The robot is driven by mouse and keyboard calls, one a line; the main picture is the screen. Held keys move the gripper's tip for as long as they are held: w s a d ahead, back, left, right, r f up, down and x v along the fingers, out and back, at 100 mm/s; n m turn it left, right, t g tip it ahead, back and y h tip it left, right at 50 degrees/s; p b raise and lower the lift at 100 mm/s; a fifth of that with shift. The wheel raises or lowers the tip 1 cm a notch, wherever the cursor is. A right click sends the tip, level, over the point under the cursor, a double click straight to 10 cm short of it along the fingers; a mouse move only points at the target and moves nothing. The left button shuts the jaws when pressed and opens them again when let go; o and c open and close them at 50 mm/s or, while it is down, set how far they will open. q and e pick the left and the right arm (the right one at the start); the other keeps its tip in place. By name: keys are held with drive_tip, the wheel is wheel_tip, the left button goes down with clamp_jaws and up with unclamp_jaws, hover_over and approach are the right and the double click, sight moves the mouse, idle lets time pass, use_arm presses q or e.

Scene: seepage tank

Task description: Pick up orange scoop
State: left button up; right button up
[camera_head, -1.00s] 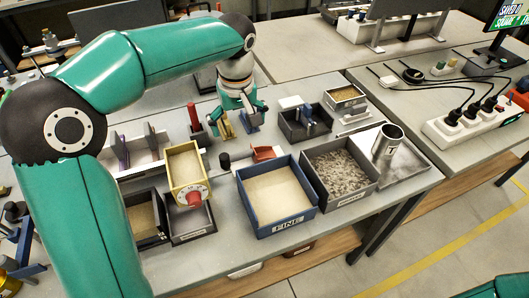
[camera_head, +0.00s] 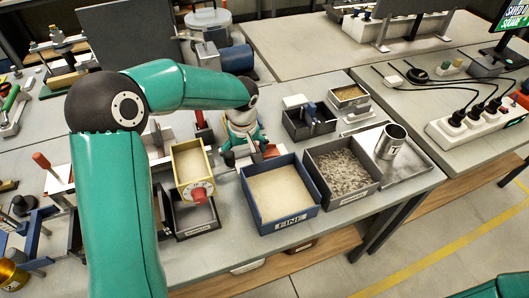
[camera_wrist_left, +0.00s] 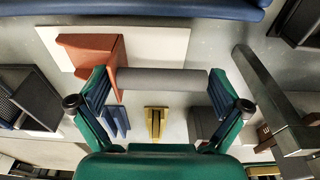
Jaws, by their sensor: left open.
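The orange scoop shows in the left wrist view, with its orange head (camera_wrist_left: 91,52) at the upper left and its dark grey handle (camera_wrist_left: 165,80) running right across the space between my fingers. In the head view only a bit of the orange head (camera_head: 273,150) shows; my gripper hides the handle. My left gripper (camera_head: 245,156) is low over the table behind the blue bin. In the wrist view its fingers (camera_wrist_left: 160,82) are open on either side of the handle. I cannot tell whether they touch it. My right gripper is not in view.
The blue FINE bin (camera_head: 283,222) stands just in front of the scoop. A grey bin (camera_head: 350,197) with coarse material and a metal cup (camera_head: 391,142) stand to its right. A yellow box (camera_head: 209,163) with a red knob is to the left. A dark bin (camera_head: 296,127) stands behind.

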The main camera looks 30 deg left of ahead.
use_arm(q)
drive_tip(key=shift+f, duration=0.3)
drive_tip(key=c, duration=1.2)
drive_tip(key=shift+o, duration=0.2)
drive_tip(key=shift+r, duration=0.15)
wheel_tip(320, 180, up, 20)
